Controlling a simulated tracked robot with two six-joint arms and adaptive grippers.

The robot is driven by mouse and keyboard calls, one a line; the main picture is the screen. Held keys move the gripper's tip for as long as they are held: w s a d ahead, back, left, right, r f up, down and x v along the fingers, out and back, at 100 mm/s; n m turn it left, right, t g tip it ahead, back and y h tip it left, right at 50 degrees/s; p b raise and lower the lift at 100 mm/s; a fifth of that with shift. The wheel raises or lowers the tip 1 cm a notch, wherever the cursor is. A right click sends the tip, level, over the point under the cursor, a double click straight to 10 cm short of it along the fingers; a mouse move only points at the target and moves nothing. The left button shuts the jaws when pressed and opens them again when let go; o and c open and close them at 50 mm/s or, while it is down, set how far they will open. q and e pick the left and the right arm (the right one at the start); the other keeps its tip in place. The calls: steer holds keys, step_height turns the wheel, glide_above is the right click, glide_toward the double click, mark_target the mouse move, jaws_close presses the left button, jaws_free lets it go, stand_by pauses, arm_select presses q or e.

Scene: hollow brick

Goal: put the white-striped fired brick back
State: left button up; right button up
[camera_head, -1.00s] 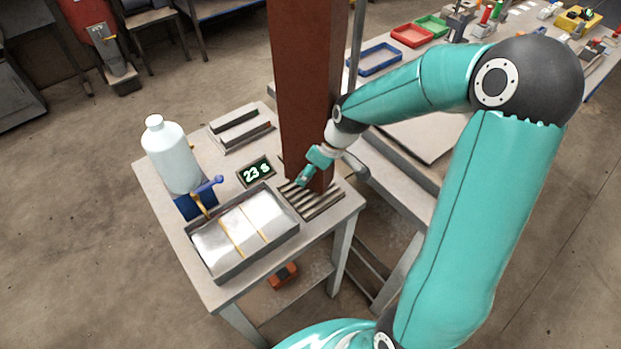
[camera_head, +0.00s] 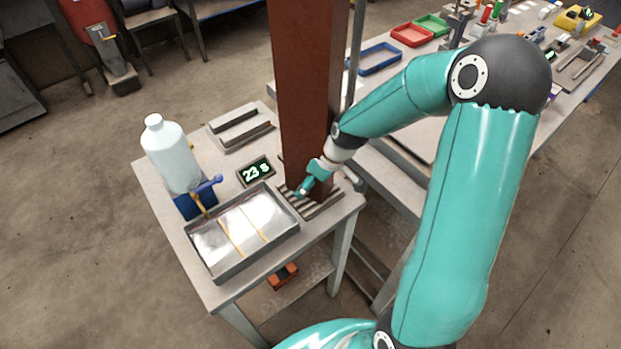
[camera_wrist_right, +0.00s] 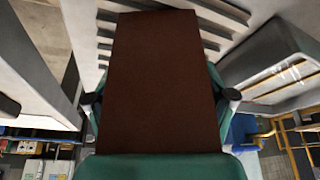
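A tall rust-brown block (camera_head: 305,90), seemingly the fired brick, stands upright over the slatted rack (camera_head: 328,209) on the small table. Its top runs out of the head view. Its plain brown face fills the middle of the right wrist view (camera_wrist_right: 160,80); no white stripe shows. My right gripper (camera_head: 307,188) is at the block's lower part, and in the right wrist view its dark pads (camera_wrist_right: 160,97) press on both side edges. The block's foot is at the slats; whether it touches them is unclear. My left gripper is not in view.
A metal tray (camera_head: 270,250) with a shiny, yellow-banded surface lies left of the rack. A display (camera_head: 256,171) reads 23 s. A white bottle (camera_head: 170,155) and a blue clamp (camera_head: 195,203) stand at the left. Grey bars (camera_head: 240,130) lie behind. A workbench holds coloured trays (camera_head: 411,36).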

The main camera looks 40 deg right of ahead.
steer(key=v, duration=1.2)
steer(key=shift+r, duration=0.1)
